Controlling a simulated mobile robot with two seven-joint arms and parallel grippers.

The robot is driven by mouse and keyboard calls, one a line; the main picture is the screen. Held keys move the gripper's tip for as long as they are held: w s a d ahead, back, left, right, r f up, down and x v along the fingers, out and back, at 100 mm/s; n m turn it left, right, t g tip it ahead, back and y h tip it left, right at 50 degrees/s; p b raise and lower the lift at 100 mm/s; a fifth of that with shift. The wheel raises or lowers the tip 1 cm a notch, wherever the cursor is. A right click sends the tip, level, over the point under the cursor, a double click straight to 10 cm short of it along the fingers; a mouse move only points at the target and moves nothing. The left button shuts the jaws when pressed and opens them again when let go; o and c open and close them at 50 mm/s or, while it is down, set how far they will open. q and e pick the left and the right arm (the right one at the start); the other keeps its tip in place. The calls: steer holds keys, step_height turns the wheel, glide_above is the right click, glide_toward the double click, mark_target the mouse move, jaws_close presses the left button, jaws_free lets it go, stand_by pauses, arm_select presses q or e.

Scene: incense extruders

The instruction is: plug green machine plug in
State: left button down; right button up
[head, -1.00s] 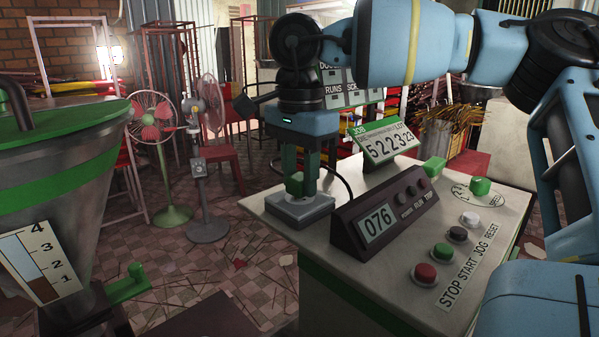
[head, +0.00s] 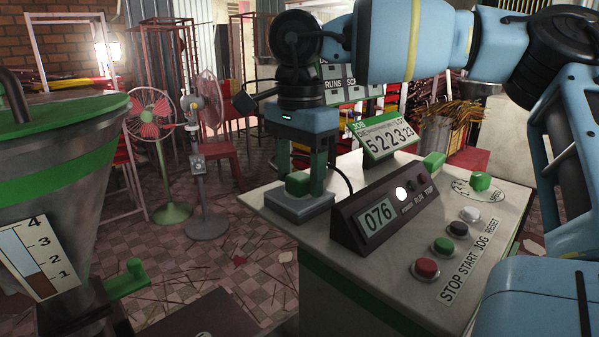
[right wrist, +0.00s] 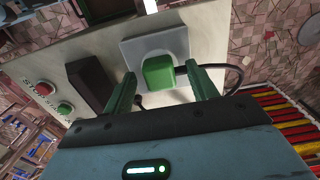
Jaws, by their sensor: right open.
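The green plug (head: 298,183) sits upright in the grey socket block (head: 299,208) at the left corner of the machine's top. A dark cord (right wrist: 240,72) runs from it. My right gripper (head: 301,177) points down over the plug, its two green fingers spread either side with gaps between them and the plug. The right wrist view shows the plug (right wrist: 158,73) seated on the socket (right wrist: 143,46) between the open fingertips (right wrist: 162,84). My left gripper is not in view.
Beside the socket stands a dark display box (head: 384,215) reading 076, with one white lamp lit. Coloured push buttons (head: 443,246) and a green-framed counter (head: 387,139) share the top. A hopper (head: 60,190) stands at left, with fans (head: 153,120) behind.

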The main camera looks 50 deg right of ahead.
step_height(320, 180, up, 8)
steer(key=shift+f+p, duration=0.2)
steer(key=shift+p, duration=0.1)
steer(key=shift+f, duration=0.1)
stand_by(0.6)
